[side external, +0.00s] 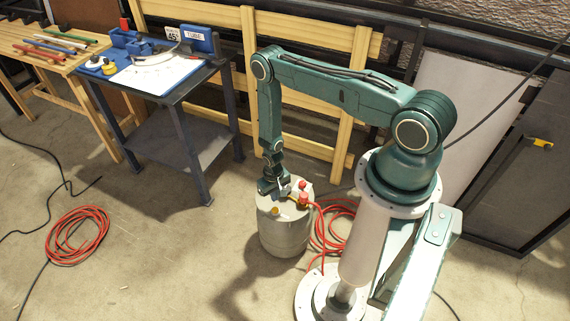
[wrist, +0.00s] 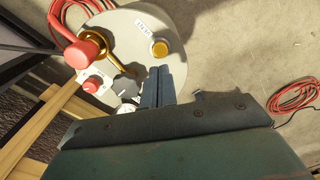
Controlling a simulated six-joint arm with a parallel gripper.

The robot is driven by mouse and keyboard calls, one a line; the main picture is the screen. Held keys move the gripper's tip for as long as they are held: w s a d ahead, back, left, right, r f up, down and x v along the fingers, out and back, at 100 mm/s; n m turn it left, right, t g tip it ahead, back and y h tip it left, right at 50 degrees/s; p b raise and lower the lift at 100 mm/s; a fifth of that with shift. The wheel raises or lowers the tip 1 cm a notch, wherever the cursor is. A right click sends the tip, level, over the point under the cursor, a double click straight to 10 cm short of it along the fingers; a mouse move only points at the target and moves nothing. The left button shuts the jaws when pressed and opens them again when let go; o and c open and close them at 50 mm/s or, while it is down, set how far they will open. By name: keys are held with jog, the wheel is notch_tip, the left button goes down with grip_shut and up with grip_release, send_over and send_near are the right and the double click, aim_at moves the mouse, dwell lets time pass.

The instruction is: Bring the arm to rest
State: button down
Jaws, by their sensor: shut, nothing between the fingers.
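My gripper (wrist: 162,86) is shut and empty, its two fingers side by side in the wrist view. It points down over the top of a pale grey cylindrical tank (side external: 285,235). In the wrist view the tank's top (wrist: 125,30) carries a yellow cap (wrist: 159,48), a brass fitting with a red knob (wrist: 82,54) and a small red button (wrist: 91,85). In the side view my gripper (side external: 270,196) is close to the tank top. I cannot tell whether the fingers touch it.
A dark workbench (side external: 180,105) with a white board (side external: 155,73) and blue fixtures (side external: 197,38) stands at the back left. A wooden table (side external: 35,50) holds several coloured rods. Red hose (side external: 78,235) lies coiled on the floor; more red hose (side external: 335,215) is beside the tank.

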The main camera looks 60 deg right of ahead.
jog(key=w+r+n+t, duration=0.1)
jog(key=w+r, duration=0.3)
jog(key=r, duration=0.6)
jog(key=w+a+r, duration=0.1)
jog(key=w+r, duration=0.2)
jog(key=r, duration=0.7)
jog(key=w+r+n+t, duration=0.1)
jog(key=w+r, duration=0.3)
jog(key=r, duration=0.6)
notch_tip(320, 180, up, 11)
jog(key=s+a, duration=0.1)
jog(key=a, duration=0.2)
jog(key=s+a+r+n+t, duration=0.1)
jog(key=s+a+r, duration=0.1)
jog(key=s+r, duration=0.5)
jog(key=s+a+r+n+t, duration=0.1)
jog(key=s+a+r, duration=0.25)
jog(key=r, duration=0.65)
jog(key=s+a+r+n, duration=0.1)
jog(key=s+r, duration=0.2)
jog(key=s, duration=0.5)
jog(key=s+a+r+n+t, duration=0.1)
jog(key=s+r, duration=0.1)
jog(key=s, duration=0.6)
jog(key=shift+s+r+t, duration=0.3)
jog(key=shift+s+r, duration=0.05)
jog(key=shift+r, duration=0.05)
jog(key=c, duration=2.2)
grip_release()
